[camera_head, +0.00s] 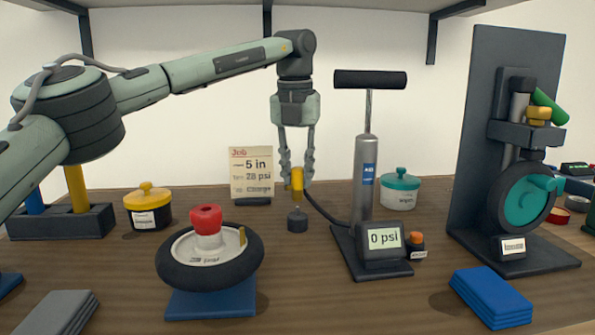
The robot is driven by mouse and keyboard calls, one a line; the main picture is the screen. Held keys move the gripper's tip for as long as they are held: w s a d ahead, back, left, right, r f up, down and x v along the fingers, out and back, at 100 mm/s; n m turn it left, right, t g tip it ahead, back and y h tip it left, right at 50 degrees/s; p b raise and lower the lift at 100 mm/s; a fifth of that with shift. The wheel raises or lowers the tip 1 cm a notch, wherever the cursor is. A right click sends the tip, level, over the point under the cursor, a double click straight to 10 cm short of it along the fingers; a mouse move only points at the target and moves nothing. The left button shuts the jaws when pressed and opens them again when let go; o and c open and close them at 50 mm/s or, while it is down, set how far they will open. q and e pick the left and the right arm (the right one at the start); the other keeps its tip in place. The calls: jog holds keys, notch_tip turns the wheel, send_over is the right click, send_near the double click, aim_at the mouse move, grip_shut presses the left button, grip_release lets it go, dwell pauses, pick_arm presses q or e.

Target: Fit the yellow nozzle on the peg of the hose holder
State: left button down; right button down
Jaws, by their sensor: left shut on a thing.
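My left gripper (297,177) points straight down in the middle of the view and is shut on the yellow nozzle (297,183). The nozzle is upright. A black hose (325,212) runs from beside it to the foot of the grey pump (366,180). Directly below the nozzle stands a small dark cylindrical block (297,221), which looks like the hose holder, with a short peg on top. The nozzle's lower end is in line with the peg; I cannot tell whether it touches it or sits around it. My right gripper is not in view.
A wheel (175,271) with a red knob lies on a blue pad at front left. A yellow-lidded tub (149,219), job card (251,172) and teal-lidded tub (400,182) stand behind. The pump's gauge (384,238) is right of the block; a tall stand (475,150) is farther right.

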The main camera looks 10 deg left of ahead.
aim_at(298, 188)
pick_arm(q)
jog(key=shift+f, duration=0.3)
dwell(0.6)
jog(key=shift+p, duration=0.35)
jog(key=shift+f+b, duration=0.8)
jog(key=shift+f, duration=0.5)
dwell(0.5)
jog(key=c, duration=1.2)
grip_release()
jog(key=r, duration=0.4)
jog(key=s+r, duration=0.1)
jog(key=r, duration=0.7)
jog(key=shift+s, duration=0.25)
jog(key=shift+f, duration=0.1)
